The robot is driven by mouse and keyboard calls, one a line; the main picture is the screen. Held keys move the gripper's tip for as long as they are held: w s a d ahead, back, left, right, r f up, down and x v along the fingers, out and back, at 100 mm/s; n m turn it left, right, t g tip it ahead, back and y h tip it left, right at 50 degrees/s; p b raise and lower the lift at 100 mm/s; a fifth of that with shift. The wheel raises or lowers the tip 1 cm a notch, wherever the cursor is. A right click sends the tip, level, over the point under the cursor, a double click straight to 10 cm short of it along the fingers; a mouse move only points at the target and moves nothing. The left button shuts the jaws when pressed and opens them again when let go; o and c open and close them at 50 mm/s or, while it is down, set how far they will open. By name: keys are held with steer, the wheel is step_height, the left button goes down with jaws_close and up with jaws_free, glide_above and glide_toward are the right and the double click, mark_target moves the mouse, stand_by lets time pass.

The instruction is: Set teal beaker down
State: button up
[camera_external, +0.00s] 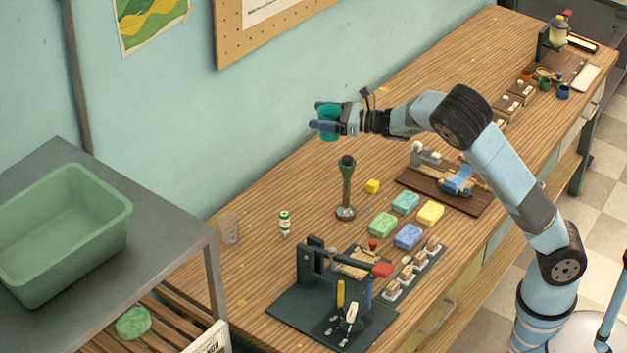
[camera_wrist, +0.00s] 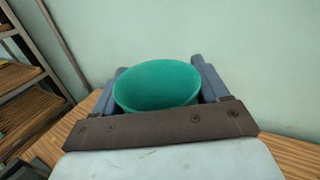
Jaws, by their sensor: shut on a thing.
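The teal beaker (camera_external: 329,122) is held between the fingers of my gripper (camera_external: 326,126), high above the wooden bench (camera_external: 262,263) near the wall. My gripper points left and is shut on the beaker. In the wrist view the beaker (camera_wrist: 156,86) shows its open round mouth, and a finger of my gripper (camera_wrist: 158,88) lies on each side of it. The beaker's lower part is hidden behind the gripper body in the wrist view. No contact between the beaker and the bench shows.
Below stand a dark-handled stamp (camera_external: 347,188), a clear glass (camera_external: 229,229) and a small green-white bottle (camera_external: 285,223). Several coloured soaps (camera_external: 408,236) lie to their right. A dark press (camera_external: 330,290) stands at the front. A green tub (camera_external: 65,232) is on the grey shelf at left.

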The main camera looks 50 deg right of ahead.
steer(key=shift+s+d+r+n+g+y, duration=0.55)
steer(key=shift+d+r+n+g+y, duration=0.8)
steer(key=shift+d+r, duration=2.45)
step_height(320, 180, down, 19)
steer(key=shift+t+y, duration=0.25)
steer(key=shift+y, duration=0.1)
steer(key=w+f, duration=0.3)
steer(key=w, duration=0.1)
steer(key=w+f, duration=0.3)
steer(key=w, duration=0.2)
steer(key=w+f, duration=0.4)
steer(key=w, duration=0.1)
steer(key=shift+d, duration=0.4)
steer(key=shift+f, duration=1.25)
